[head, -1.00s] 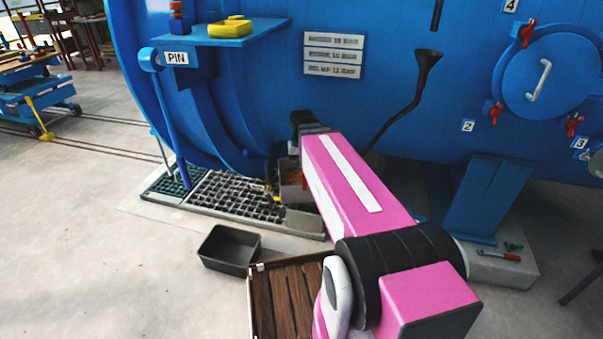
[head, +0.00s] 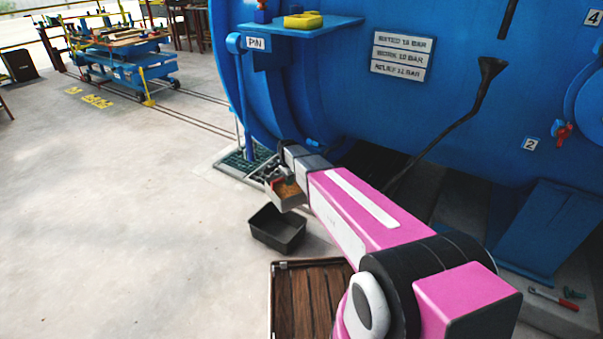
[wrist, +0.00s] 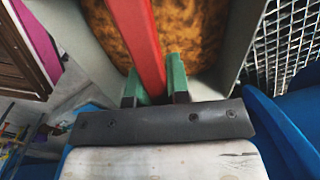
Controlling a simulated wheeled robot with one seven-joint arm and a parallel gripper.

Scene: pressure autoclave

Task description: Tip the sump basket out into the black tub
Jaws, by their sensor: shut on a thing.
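The sump basket (head: 288,196) is a small grey box with orange-brown matter (wrist: 185,30) inside. It hangs in the air just behind and above the black tub (head: 262,236), close to its far rim in the head view. The basket looks roughly upright with its load still in it. My gripper (wrist: 155,88), with green fingertips, is shut on the basket's red handle (wrist: 138,35). The black tub stands on the floor, open at the top, and its visible inside looks empty. My arm hides part of the area behind the basket.
The blue autoclave (head: 350,110) stands behind, with a drain grating (head: 240,162) at its foot. A brown slatted wooden surface (head: 305,300) lies in front of the tub. Clear concrete floor (head: 130,220) spreads to the left. A blue trolley (head: 120,60) stands far left.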

